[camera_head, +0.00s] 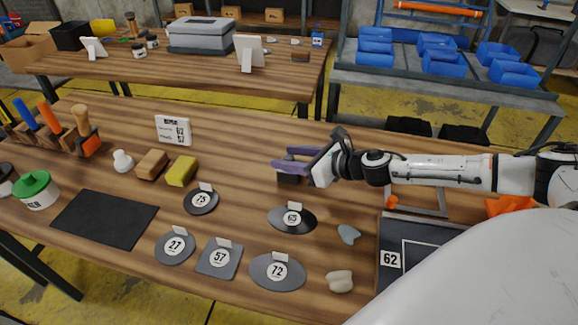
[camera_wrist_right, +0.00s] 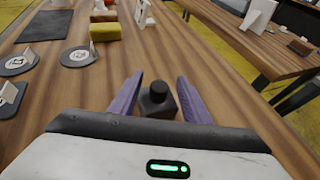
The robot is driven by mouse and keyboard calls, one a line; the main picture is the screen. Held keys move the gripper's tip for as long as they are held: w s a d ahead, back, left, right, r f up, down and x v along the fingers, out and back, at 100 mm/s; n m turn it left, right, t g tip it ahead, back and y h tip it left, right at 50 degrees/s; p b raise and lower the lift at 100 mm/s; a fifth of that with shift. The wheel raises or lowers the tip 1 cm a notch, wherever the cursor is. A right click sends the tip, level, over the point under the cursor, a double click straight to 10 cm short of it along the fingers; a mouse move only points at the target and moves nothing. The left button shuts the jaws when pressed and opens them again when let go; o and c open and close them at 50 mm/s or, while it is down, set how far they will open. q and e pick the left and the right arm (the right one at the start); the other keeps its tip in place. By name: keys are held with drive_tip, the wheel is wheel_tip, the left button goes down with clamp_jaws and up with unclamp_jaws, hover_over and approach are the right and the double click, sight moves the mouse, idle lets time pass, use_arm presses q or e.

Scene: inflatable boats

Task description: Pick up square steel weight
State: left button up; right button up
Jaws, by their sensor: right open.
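The square steel weight (camera_wrist_right: 157,104) is a dark block with a round knob on top. In the wrist view it stands upright on the wooden table between the two purple fingers of my right gripper (camera_wrist_right: 160,82). The gripper is open, with a gap visible on the left of the weight; contact on the right is hard to tell. In the head view the right gripper (camera_head: 290,159) reaches in from the right, and the weight (camera_head: 289,180) shows as a dark block just under the fingers, partly hidden by them. My left gripper is not in view.
Several flat numbered patches, such as the oval one marked 65 (camera_head: 292,219), lie in front of the gripper. A yellow sponge (camera_head: 182,171), a wooden block (camera_head: 152,165) and a white sign (camera_head: 173,130) stand to the left. The table behind the weight is clear.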

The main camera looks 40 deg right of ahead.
drive_tip(key=shift+f, duration=0.1)
clamp_jaws()
idle(1.3)
drive_tip(key=shift+w+r, duration=0.2)
drive_tip(key=shift+r, duration=0.05)
